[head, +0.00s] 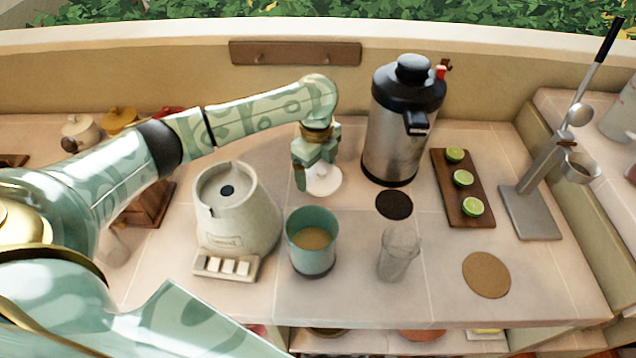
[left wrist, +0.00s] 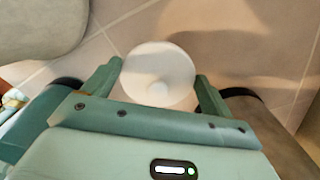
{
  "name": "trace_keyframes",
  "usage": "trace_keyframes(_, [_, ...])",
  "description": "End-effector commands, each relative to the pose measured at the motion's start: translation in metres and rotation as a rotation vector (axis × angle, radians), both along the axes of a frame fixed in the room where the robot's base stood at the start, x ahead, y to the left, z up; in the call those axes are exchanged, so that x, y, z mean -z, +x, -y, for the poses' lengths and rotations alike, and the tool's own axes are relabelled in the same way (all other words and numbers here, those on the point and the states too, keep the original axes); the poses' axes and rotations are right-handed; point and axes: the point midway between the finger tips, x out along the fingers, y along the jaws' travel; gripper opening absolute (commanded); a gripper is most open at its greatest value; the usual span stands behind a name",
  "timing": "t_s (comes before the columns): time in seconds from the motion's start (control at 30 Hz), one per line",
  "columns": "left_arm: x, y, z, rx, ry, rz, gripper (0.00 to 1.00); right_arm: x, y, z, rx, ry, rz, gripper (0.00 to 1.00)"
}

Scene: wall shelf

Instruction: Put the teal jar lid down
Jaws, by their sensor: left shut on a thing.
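The teal jar lid is a pale, round disc with a small knob (head: 326,181), low over or on the counter behind the jar. In the left wrist view the lid (left wrist: 160,68) sits between the two fingers, which meet its rim on both sides. My left gripper (head: 314,176) points down and is shut on the lid, partly covering it. I cannot tell if the lid touches the counter. The teal jar (head: 311,257) stands open in front, with tan contents showing. My right gripper is not in view.
A cream appliance (head: 232,212) stands left of the jar, a steel dispenser (head: 392,140) right of the lid. A dark round mat (head: 394,204), a clear glass (head: 398,254), a board of limes (head: 474,207) and a cork mat (head: 486,274) lie to the right.

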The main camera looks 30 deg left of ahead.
Motion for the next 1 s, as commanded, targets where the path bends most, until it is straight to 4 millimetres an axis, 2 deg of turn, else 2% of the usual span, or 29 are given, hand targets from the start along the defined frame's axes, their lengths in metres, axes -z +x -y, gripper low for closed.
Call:
trace_keyframes(0.1, [0.023,0.000,0.000,0.000,-0.002,-0.002,0.63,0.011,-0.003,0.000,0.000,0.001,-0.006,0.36])
trace_keyframes(0.23, [0.044,0.000,0.001,0.000,-0.001,-0.001,0.63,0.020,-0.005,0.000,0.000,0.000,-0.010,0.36])
trace_keyframes(0.6, [0.044,0.000,0.000,0.000,0.000,0.000,0.63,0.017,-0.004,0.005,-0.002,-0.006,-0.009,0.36])
trace_keyframes(0.63, [0.045,0.000,0.000,-0.001,0.000,0.000,0.88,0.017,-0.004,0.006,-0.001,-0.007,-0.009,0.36])
trace_keyframes(0.67, [0.045,0.000,0.000,0.000,0.000,0.001,0.96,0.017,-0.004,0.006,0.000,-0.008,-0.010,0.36])
trace_keyframes(0.7, [0.045,0.000,0.000,0.000,0.000,0.001,1.00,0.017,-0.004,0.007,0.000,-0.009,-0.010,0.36])
trace_keyframes(0.93, [0.043,0.000,0.000,0.000,0.000,0.002,1.00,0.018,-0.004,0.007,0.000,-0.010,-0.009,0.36])
trace_keyframes(1.0, [0.036,0.000,0.000,0.001,-0.001,0.003,1.00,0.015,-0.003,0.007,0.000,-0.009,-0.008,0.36])
